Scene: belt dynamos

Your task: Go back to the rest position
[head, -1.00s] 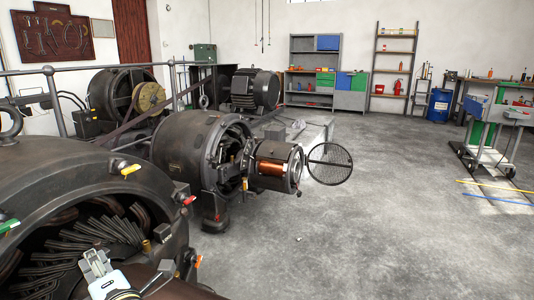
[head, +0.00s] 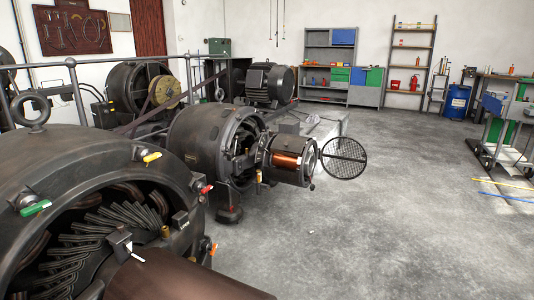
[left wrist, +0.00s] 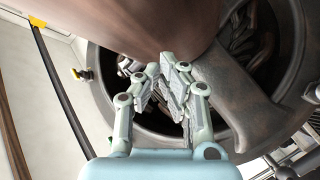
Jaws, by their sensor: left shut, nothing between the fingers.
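My left gripper (left wrist: 172,84) shows in the left wrist view with its fingers together and nothing between them. It is in front of a large dark machine with a brown cylinder (left wrist: 130,25) and a round dark housing (left wrist: 290,50). I cannot tell whether the fingertips touch the cylinder. Neither gripper shows in the head view now. The large dynamo (head: 95,190) fills the near left of the head view, with its brown cylinder (head: 175,275) at the bottom. My right gripper is not in view.
A second dynamo (head: 205,140) with a copper-wound part (head: 288,160) and a round mesh guard (head: 344,158) stands beyond. A grey motor (head: 270,85) is behind it. A blue drum (head: 456,101) and a cart (head: 500,145) stand at the far right.

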